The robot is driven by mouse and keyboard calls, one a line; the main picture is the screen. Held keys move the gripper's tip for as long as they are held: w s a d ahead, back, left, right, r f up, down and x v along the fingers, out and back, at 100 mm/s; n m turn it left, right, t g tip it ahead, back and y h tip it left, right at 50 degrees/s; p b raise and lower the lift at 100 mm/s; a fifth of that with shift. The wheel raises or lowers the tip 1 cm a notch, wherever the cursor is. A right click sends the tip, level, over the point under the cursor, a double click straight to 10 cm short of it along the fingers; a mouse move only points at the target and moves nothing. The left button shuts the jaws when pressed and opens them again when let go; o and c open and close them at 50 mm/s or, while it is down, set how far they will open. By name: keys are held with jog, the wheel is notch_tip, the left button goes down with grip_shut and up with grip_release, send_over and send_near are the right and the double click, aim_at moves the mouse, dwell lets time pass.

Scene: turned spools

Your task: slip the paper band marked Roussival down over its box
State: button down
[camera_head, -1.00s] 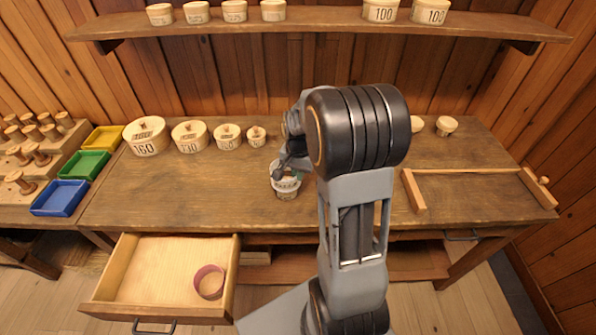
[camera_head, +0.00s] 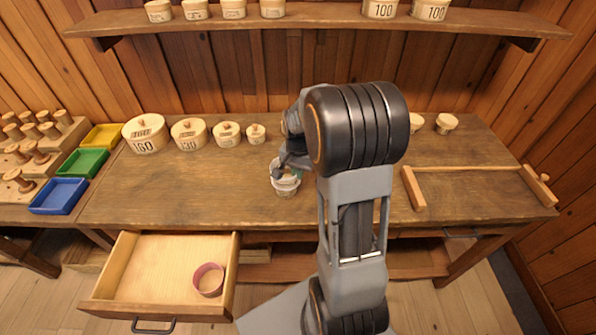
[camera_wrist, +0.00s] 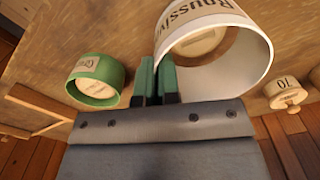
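The white paper band marked Roussival (camera_wrist: 207,13) is large in the wrist view, seen at a slant through its open end. My gripper (camera_wrist: 157,82) is shut on the band's wall, one green-padded finger on each side. A round pale wooden box (camera_wrist: 203,45) shows inside the band's opening; how far the band is down around it I cannot tell. In the head view my gripper (camera_head: 284,165) is low over the worktop, with the band (camera_head: 285,179) beneath it and the box's pale side (camera_head: 287,191) below.
Several lidded boxes, one marked 160 (camera_head: 146,134), line the worktop's back left. A wooden frame (camera_head: 415,190) lies right. An open drawer (camera_head: 150,268) holds a pink band (camera_head: 208,280).

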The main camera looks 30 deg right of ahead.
jog(key=shift+f, duration=0.3)
jog(key=shift+f+b, duration=0.35)
jog(key=shift+b, duration=0.15)
jog(key=shift+f+b, duration=0.45)
jog(key=shift+f, duration=0.25)
dwell(0.9)
jog(key=c, duration=0.9)
grip_release()
jog(key=shift+o, duration=0.2)
jog(key=shift+r, duration=0.2)
jog(key=shift+r+p, duration=0.6)
jog(key=shift+r, duration=0.15)
